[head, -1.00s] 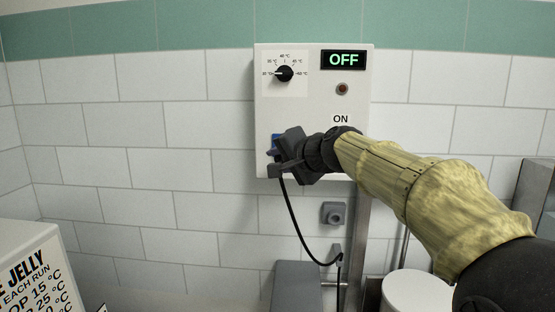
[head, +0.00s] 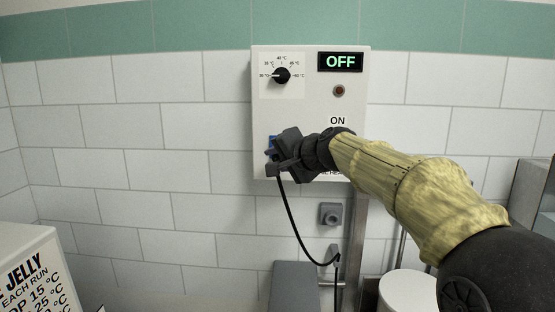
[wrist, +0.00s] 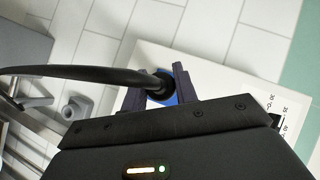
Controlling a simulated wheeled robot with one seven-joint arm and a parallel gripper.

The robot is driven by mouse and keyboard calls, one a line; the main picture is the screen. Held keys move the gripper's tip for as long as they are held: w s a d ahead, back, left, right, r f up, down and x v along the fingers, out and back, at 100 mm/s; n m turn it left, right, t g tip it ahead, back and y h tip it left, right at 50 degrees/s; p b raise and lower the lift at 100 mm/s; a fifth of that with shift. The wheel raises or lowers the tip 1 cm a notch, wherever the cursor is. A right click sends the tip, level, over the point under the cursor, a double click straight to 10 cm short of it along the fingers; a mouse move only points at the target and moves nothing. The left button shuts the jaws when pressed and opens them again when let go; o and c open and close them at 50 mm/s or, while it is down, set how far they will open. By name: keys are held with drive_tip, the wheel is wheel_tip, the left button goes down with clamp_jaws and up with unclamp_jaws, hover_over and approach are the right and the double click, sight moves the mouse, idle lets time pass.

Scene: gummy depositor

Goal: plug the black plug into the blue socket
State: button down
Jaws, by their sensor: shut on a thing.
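The blue socket (head: 271,143) is at the lower left of the white control panel (head: 262,110), mostly covered by my gripper in the head view. In the wrist view, blue of the socket (wrist: 154,103) shows around the black plug (wrist: 164,82). My gripper (wrist: 158,88) is shut on the plug, a finger on each side of it, right in front of the socket. The plug's black cable (head: 292,222) hangs down from the gripper. The plug's front end is hidden, so I cannot tell how deep it sits in the socket.
The panel has a dial (head: 282,75), a display (head: 340,62) reading OFF, and a dark red lamp (head: 339,91). A grey fitting (head: 330,214) is on the wall below. A sign (head: 38,275) stands at the lower left and a white round container (head: 407,291) at the lower right.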

drive_tip(key=shift+w, duration=0.35)
drive_tip(key=shift+w, duration=0.1)
drive_tip(key=shift+w+p, duration=0.45)
drive_tip(key=shift+w, duration=0.05)
drive_tip(key=c, duration=1)
unclamp_jaws()
drive_tip(key=b+v, duration=0.6)
drive_tip(key=v, duration=1.1)
drive_tip(key=shift+s+d+b, duration=0.15)
drive_tip(key=shift+b, duration=0.15)
